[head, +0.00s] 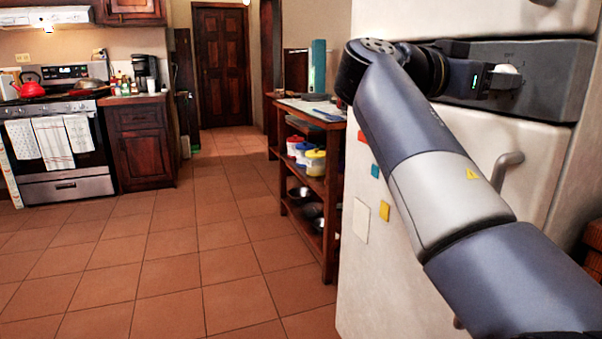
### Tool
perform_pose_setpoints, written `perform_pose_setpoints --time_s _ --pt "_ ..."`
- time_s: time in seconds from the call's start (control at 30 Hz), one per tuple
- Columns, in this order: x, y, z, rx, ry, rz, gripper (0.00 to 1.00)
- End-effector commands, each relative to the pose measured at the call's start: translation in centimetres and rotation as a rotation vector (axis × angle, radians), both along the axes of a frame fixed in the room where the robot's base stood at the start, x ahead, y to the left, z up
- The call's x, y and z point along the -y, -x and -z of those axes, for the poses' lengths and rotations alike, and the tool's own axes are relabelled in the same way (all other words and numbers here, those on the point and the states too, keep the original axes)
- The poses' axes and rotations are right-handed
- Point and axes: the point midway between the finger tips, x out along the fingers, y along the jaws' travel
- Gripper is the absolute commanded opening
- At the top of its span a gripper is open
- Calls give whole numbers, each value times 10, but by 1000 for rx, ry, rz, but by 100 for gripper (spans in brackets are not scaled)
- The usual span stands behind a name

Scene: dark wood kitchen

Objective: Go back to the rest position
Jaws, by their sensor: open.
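My arm reaches up from the lower right of the head view and bends back to the right at its upper end. My gripper (506,82) is small and dark in the upper right, just past the wrist part with a green light. It is open, and its fingers are hard to make out. It is at or close in front of a pale round knob (507,69) on a dark grey panel (560,80). I cannot tell whether they touch. Nothing is visibly held.
The panel sits on a white appliance (385,270) with a grey handle (507,168) below, close behind my arm. A wooden shelf unit (329,220) with pots stands left of it. A stove (65,188) stands far left. The tiled floor (190,270) between is clear.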

Motion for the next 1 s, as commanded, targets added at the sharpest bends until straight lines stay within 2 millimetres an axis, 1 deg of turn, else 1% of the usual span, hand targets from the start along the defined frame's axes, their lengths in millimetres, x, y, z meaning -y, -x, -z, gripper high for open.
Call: perform_pose_setpoints --time_s 0.1,0.23,0.63,0.77,0.87,1.0 --pt "11 -4 1 1 -1 2 55" --pt "16 -5 0 1 1 -1 55" --pt "14 -5 0 -14 5 -2 55" --pt "7 -3 0 -1 0 -3 55" --pt "-4 1 -1 0 -1 -4 55" --pt "-25 8 -2 0 0 -7 55"
